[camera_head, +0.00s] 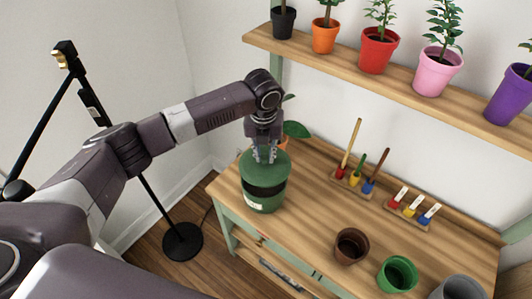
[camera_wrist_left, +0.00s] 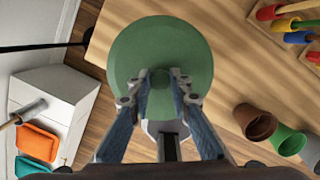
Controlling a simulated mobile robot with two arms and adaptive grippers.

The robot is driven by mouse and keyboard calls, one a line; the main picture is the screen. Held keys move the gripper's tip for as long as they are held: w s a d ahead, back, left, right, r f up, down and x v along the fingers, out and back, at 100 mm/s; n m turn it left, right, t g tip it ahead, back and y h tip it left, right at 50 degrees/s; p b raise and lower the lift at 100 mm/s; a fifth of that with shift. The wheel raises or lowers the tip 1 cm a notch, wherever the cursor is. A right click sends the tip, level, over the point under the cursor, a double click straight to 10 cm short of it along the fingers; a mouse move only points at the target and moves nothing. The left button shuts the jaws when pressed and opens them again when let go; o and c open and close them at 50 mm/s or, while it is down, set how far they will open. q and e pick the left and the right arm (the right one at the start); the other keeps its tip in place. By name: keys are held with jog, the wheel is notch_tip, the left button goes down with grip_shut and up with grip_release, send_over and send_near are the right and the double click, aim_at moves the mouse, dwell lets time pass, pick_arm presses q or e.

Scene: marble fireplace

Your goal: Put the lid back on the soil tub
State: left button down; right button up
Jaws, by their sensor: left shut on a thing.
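My left gripper (camera_head: 264,157) points down over the bench and is shut on the knob of the round green lid (camera_head: 252,166). In the left wrist view the lid (camera_wrist_left: 160,45) fills the middle, with my left gripper's fingers (camera_wrist_left: 160,88) on either side of its knob. The green soil tub (camera_head: 266,206) stands below the lid on the left end of the bench, with a pale label on its front. A dark band shows between lid and lower tub; I cannot tell whether it is a gap or a stripe. My right gripper is not in view.
A potted plant with broad leaves (camera_head: 295,129) stands just behind the tub. Two tool racks (camera_head: 360,185) (camera_head: 408,211) lie along the bench's back. Brown (camera_head: 351,247), green (camera_head: 397,275) and grey pots stand at the front right. A shelf (camera_head: 390,78) of plants hangs above.

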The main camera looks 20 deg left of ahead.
aim_at(264, 164)
pick_arm(q)
jog(key=shift+a+f, duration=0.15)
jog(key=shift+a, duration=0.05)
notch_tip(264, 164, down, 4)
jog(key=b, duration=0.5)
jog(key=shift+f, duration=1.05)
jog(key=shift+p, duration=0.65)
dwell(0.4)
jog(key=shift+f, duration=0.15)
dwell(0.9)
jog(key=shift+p, duration=0.55)
dwell(0.5)
